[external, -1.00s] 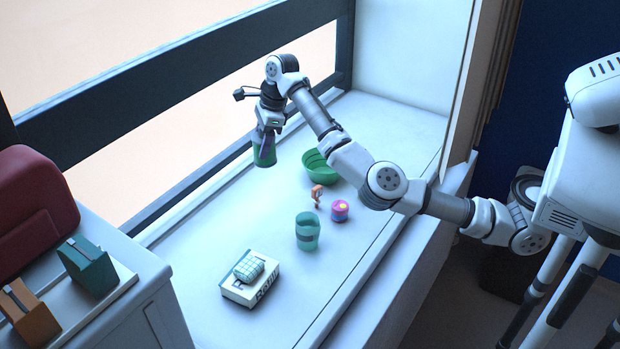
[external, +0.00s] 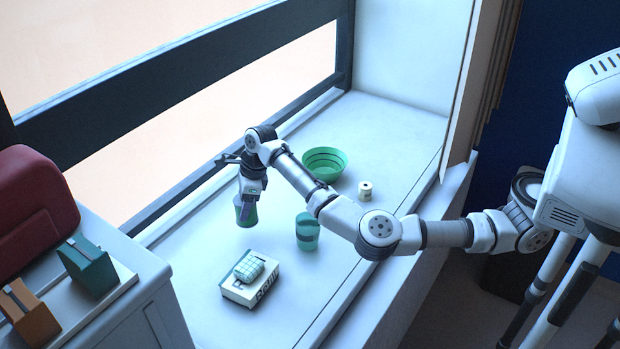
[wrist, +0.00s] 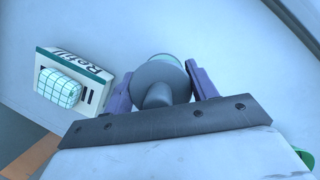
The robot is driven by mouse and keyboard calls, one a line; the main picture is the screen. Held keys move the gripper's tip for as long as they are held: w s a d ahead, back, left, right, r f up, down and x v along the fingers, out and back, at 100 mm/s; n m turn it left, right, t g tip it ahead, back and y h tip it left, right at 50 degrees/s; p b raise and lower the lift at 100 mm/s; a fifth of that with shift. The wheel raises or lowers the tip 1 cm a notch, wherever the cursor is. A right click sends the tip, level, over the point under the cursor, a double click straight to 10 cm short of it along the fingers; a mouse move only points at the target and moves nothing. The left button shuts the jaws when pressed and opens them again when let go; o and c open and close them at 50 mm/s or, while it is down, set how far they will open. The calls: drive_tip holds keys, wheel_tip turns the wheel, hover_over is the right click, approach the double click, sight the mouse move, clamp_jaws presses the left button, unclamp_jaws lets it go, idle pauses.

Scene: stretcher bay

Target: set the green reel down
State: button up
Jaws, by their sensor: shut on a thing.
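A green cup with a dark band (external: 307,233) stands to the right. A white box (external: 238,294) carrying a gridded block (external: 249,267) is in front. A green bowl (external: 325,164) and white roll (external: 365,190) stand farther back. The window frame is behind.

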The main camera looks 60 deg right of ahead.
drive_tip(key=shift+f+p, duration=0.35)
drive_tip(key=shift+f, duration=2.05)
drive_tip(key=shift+f, duration=0.1)
drive_tip(key=o, duration=1)
drive_tip(key=b+v, duration=0.2)
drive_tip(key=v, duration=1)
